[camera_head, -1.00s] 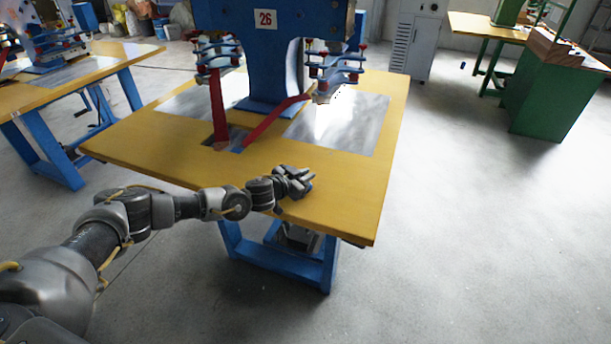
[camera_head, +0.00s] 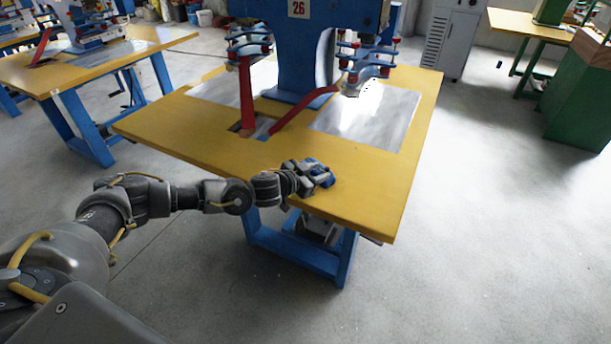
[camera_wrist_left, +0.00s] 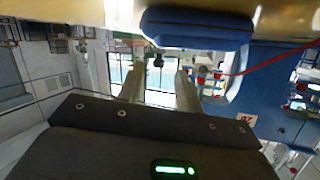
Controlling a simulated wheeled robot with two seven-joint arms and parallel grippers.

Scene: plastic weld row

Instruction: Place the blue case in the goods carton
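The blue case (camera_head: 325,180) lies on the yellow table near its front edge, beside the fingers of my left gripper (camera_head: 316,172). In the left wrist view the picture is upside down. The blue case (camera_wrist_left: 195,27) shows there against the tabletop at the upper edge. The two fingers of my left gripper (camera_wrist_left: 158,80) stand apart with a clear gap, and no object shows held between them. I cannot tell whether a finger touches the case. My right gripper is not in view. No goods carton is seen in either view.
The yellow table (camera_head: 210,140) carries a blue welding press (camera_head: 300,55) with red arms and a metal plate (camera_head: 370,118). A similar table stands at the left and a green bench (camera_head: 580,90) at the right. The grey floor at the right is open.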

